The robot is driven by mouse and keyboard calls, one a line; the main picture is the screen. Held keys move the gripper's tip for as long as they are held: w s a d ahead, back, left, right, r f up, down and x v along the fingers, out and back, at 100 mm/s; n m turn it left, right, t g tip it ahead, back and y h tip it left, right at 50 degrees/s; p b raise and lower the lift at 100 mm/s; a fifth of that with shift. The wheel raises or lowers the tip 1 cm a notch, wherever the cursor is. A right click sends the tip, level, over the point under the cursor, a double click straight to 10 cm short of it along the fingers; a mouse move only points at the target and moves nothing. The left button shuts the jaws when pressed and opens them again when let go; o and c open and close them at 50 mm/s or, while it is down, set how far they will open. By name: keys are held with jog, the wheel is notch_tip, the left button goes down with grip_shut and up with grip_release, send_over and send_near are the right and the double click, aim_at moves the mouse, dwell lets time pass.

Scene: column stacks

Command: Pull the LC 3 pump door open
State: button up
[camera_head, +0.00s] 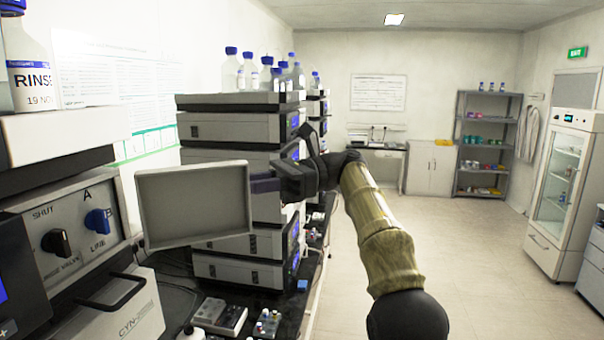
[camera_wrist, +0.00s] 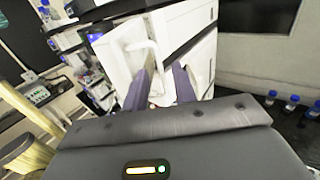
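A pale grey door panel (camera_head: 195,203) stands swung out from the instrument stacks in the head view, its rimmed side facing me. I cannot read a label that says which pump it belongs to. In the wrist view a white panel (camera_wrist: 113,62) carries a pale bar handle (camera_wrist: 154,50). My gripper (camera_head: 258,184) is at the right edge of the panel, pointing left. In the wrist view my gripper (camera_wrist: 161,72) has its two fingers apart, with the handle just beyond and between the tips. Whether they touch it is hidden.
A near stack (camera_head: 75,235) with knobs and a black handle stands at left. A taller stack (camera_head: 235,130) with blue-capped bottles is behind the panel. Small devices (camera_head: 222,315) lie on the dark bench. The floor (camera_head: 470,260) at right is clear.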

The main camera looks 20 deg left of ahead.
jog(key=p+v, duration=1.3)
jog(key=v, duration=0.2)
jog(key=shift+d, duration=0.2)
jog(key=shift+w, duration=0.15)
dwell(0.3)
